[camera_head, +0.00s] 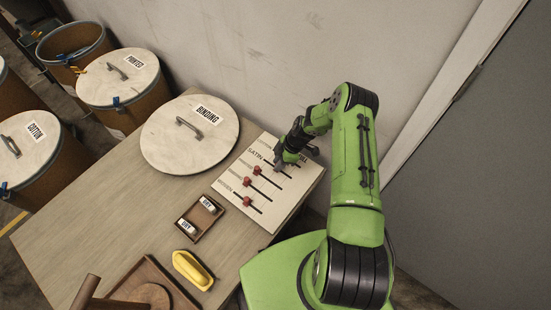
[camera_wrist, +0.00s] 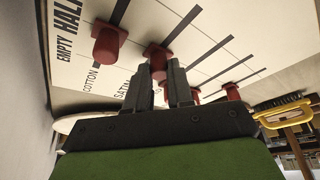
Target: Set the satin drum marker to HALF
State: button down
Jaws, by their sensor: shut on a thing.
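A pale marker board (camera_head: 287,212) with several dark slots and red markers lies on the table's right side; it fills the top of the wrist view (camera_wrist: 150,20). My gripper (camera_head: 283,162) is over its upper part, near the SATIN label. In the wrist view my gripper (camera_wrist: 160,72) is shut on the red satin marker (camera_wrist: 157,56), in the slot beside the SATIN label. The cotton marker (camera_wrist: 106,42) stands in the neighbouring slot. EMPTY and HALF are printed along one edge. The satin marker's exact place against the scale is unclear. The head view hides it behind the gripper.
Other red markers (camera_head: 257,170) stand close beside the gripper. A round lid labelled BINDING (camera_head: 170,150) lies left of the board. A small brown tray (camera_head: 204,228) with white pieces and a yellow object (camera_head: 192,270) lie nearer. A wall rises behind the table.

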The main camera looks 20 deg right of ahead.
jog(key=c, duration=1)
grip_release()
jog(key=p+v, duration=0.3)
jog(key=v, duration=1.2)
jog(key=shift+d+r+p, duration=0.15)
jog(key=shift+r+p, duration=0.15)
jog(key=shift+r, duration=0.05)
